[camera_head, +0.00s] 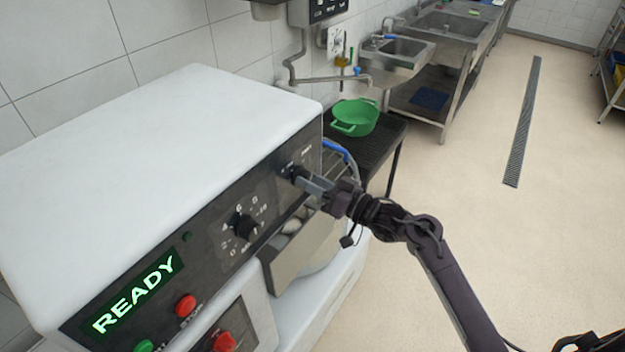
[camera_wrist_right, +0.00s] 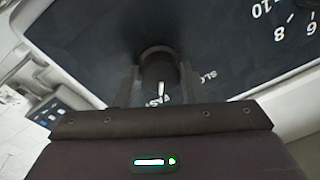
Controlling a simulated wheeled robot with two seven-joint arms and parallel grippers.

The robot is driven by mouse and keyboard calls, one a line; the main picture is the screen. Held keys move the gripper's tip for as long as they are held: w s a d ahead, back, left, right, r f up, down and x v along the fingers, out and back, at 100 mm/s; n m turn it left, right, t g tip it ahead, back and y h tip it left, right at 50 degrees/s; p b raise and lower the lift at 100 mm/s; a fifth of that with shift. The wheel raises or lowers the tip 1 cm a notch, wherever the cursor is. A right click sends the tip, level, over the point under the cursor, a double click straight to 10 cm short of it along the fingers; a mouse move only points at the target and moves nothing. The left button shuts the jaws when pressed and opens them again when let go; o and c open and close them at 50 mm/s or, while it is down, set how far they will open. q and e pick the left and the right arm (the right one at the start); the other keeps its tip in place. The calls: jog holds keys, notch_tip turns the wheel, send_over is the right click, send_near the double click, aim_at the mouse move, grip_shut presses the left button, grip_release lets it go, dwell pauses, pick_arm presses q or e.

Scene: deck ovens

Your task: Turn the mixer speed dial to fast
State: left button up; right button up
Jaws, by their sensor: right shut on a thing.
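The mixer (camera_head: 150,125) is a large white machine with a dark control panel on its front. The speed dial (camera_head: 293,171) is a small black knob at the panel's right end; it also shows in the right wrist view (camera_wrist_right: 158,66). My right gripper (camera_head: 304,180) is shut on this dial, one finger on each side. In the right wrist view the dial's white mark points toward the partly hidden "FAST" lettering, with "SLOW" partly covered to its right. My left gripper is not in view.
A numbered timer knob (camera_head: 243,226), red button (camera_head: 185,305) and lit READY display (camera_head: 133,297) share the panel. A bowl (camera_head: 303,225) sits below the dial. A green colander (camera_head: 355,117) stands on a dark rack behind.

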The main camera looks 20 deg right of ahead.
jog(key=shift+r, duration=0.1)
jog(key=o, duration=1)
jog(key=b+v, duration=0.3)
jog(key=v, duration=0.4)
jog(key=shift+s+d, duration=0.25)
jog(key=shift+d, duration=0.05)
